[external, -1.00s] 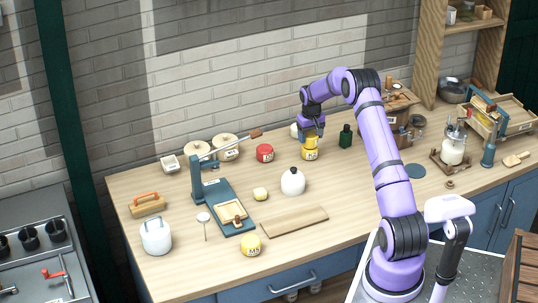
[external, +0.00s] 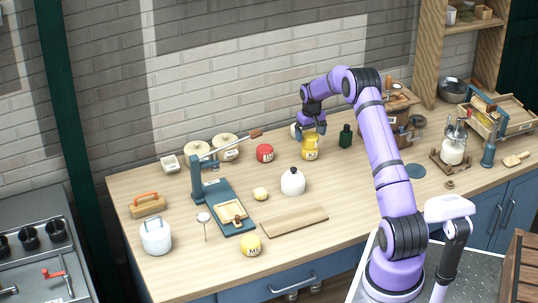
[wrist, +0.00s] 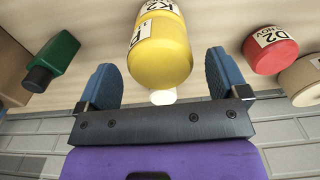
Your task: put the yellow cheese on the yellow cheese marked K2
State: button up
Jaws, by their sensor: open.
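Two yellow cheeses appear stacked on the counter below my gripper (external: 311,132). The upper yellow cheese (wrist: 161,62) sits between my open blue fingers in the wrist view, with a gap on each side.
A red cheese marked D2 (external: 264,153) stands left of the stack, and a dark green bottle (external: 345,136) right. A white kettle-like pot (external: 293,182) is in front. A yellow cheese marked M5 (external: 251,245) is near the front edge. Bare counter lies right of the pot.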

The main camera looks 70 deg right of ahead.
aim_at(310, 135)
notch_tip(310, 135, up, 11)
jog(key=w+a+r+n+h, duration=0.1)
jog(key=w+a+r, duration=0.1)
jog(key=a+r, duration=0.55)
jog(key=w+a+r+n, duration=0.1)
jog(key=w+a+r, duration=0.2)
jog(key=a+r, duration=0.5)
jog(key=s+a+r+n+t, duration=0.15)
jog(key=a+r, duration=0.25)
jog(key=a, duration=0.6)
jog(key=s+a+r+n+t, duration=0.1)
jog(key=s+a+r, duration=0.3)
jog(key=a, duration=0.6)
jog(key=s+a+r+n+t, duration=0.1)
jog(key=s+a+r, duration=0.1)
jog(key=s+a, duration=0.45)
jog(key=s+a+r+n, duration=0.1)
jog(key=s+a+r, duration=0.15)
jog(key=a, duration=0.65)
jog(key=s+a+f+n+t, duration=0.1)
jog(key=s+a, duration=0.3)
jog(key=s, duration=0.4)
jog(key=s+a+f+n+t+y, duration=0.1)
jog(key=s+a+f, duration=0.2)
jog(key=s+a, duration=0.2)
jog(key=s, duration=0.2)
jog(key=shift+s+f, duration=0.25)
jog(key=shift+s, duration=0.15)
